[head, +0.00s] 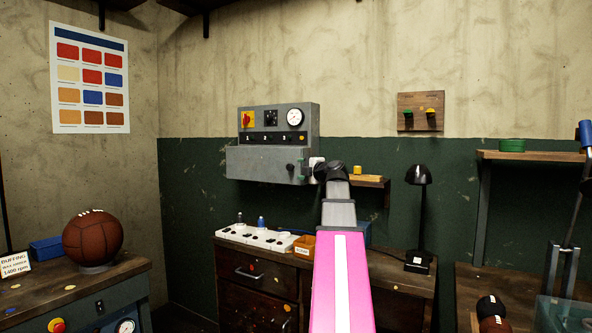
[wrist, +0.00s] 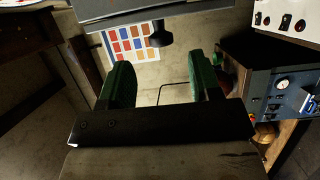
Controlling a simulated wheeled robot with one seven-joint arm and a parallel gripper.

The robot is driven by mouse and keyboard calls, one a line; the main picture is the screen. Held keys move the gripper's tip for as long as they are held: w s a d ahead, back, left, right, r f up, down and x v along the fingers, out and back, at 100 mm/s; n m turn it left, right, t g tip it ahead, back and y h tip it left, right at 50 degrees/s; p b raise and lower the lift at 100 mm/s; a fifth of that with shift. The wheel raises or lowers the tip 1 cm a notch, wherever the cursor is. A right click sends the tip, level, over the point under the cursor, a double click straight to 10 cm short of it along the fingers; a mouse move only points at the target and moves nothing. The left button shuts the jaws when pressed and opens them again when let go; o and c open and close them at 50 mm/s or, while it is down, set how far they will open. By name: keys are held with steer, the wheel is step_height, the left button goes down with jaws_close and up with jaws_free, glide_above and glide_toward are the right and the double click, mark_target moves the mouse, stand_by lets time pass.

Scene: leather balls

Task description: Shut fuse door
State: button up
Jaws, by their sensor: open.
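A grey control box (head: 278,122) is fixed to the wall, with a dial, a yellow and red switch and a row of small switches. Below the switches, a wide grey door panel (head: 262,163) juts out, looking swung open, with a black knob (head: 290,167) near its right end. The panel's grey edge (wrist: 150,12) crosses the top of the wrist view, and the knob (wrist: 160,36) hangs from it. My gripper (head: 302,170) is at the panel's right end. In the wrist view its green fingers (wrist: 162,80) are apart and empty, with the knob beyond them, between their tips.
A workbench (head: 255,284) with a white switch strip (head: 256,238) stands below the box. A small shelf (head: 370,181) and a black lamp (head: 419,174) are to the right.

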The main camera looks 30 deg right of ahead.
steer(key=shift+v, duration=2.4)
steer(key=shift+s, duration=0.1)
